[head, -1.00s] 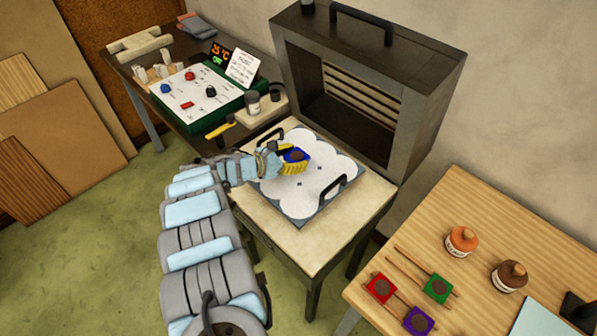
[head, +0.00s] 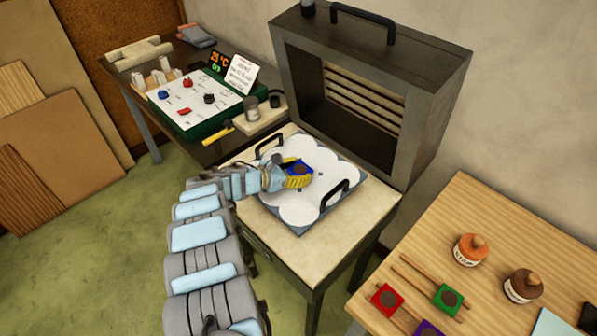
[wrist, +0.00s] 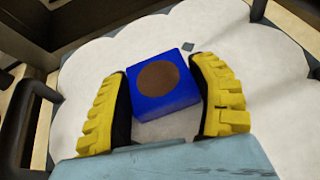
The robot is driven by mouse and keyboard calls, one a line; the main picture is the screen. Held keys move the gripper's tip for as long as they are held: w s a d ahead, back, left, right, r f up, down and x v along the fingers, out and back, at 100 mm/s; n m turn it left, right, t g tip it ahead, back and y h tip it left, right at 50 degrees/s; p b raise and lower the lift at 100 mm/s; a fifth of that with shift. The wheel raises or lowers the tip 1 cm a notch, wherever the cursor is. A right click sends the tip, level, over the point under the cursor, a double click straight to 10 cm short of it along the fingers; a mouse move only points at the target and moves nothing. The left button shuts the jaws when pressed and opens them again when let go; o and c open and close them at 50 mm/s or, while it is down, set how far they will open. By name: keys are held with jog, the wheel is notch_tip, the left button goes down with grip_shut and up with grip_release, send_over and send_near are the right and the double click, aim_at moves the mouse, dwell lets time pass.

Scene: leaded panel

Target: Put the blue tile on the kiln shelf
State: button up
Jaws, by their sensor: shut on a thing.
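The blue tile (wrist: 164,82) is a square block with a brown round spot on its top; it also shows in the head view (head: 299,168). My gripper (wrist: 163,100) has its yellow ridged fingers on either side of the tile and is shut on it. In the head view my gripper (head: 297,175) is over the kiln shelf (head: 303,222), a grey tray with white scalloped round areas and two black handles. The shelf stands on a pale table before the open kiln (head: 440,110). I cannot tell whether the tile touches the shelf.
A wooden table (head: 480,215) at the right holds red (head: 386,299), green (head: 448,299) and purple (head: 428,329) tiles, sticks and two jars. A dark bench (head: 160,110) at the back left holds a control board (head: 196,102). Much of the shelf is clear.

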jog(key=shift+f, duration=0.15)
jog(key=o, duration=1.3)
jog(key=shift+c, duration=0.2)
jog(key=shift+r, duration=0.25)
jog(key=shift+s+a+r, duration=0.25)
jog(key=shift+a, duration=0.25)
jog(key=p+v, duration=0.1)
jog(key=v, duration=0.9)
jog(key=shift+s+a+p, duration=0.25)
jog(key=shift+s+p, duration=0.05)
